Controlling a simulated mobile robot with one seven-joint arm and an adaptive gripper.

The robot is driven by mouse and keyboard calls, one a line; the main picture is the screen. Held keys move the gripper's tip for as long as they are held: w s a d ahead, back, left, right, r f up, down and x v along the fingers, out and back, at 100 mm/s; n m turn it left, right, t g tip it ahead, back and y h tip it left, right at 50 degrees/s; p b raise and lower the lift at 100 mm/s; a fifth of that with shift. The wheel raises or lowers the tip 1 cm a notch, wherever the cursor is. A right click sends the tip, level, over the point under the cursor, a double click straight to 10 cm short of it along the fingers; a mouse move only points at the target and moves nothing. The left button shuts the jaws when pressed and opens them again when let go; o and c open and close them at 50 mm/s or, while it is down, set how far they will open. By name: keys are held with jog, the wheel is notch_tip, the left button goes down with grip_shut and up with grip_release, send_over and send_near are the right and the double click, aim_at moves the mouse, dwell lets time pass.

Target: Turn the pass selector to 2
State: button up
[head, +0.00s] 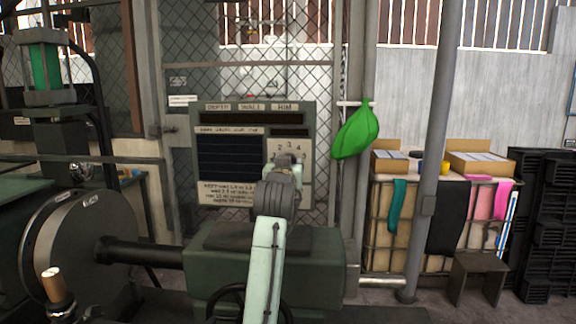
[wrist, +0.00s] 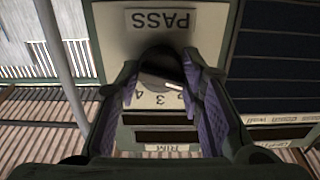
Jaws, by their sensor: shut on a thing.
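The pass selector is a round dark knob (wrist: 160,66) on a pale dial plate (wrist: 205,30) marked PASS, seen upside down in the wrist view. The digits 2, 3 and 4 show along the dial; other marks are hidden by my fingers. The knob's white pointer lies near the 2, though I cannot tell if it lines up exactly. My gripper (wrist: 162,85) has purple-padded fingers on both sides of the knob and is shut on it. In the head view my gripper (head: 287,163) covers the knob, and the dial plate (head: 305,148) shows around it.
The dark control panel (head: 230,157) carries a blue-black screen and labels, with wire mesh behind. A green machine housing (head: 315,262) stands below my arm. A green bag (head: 357,133) hangs to the right by a grey post (head: 434,150). A large round chuck (head: 80,240) is at left.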

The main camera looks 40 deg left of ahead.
jog(key=shift+m, duration=0.3)
jog(key=shift+m+b, duration=0.8)
jog(key=shift+m, duration=2.3)
jog(key=o, duration=1.2)
jog(key=shift+c, duration=0.2)
jog(key=v, duration=1.2)
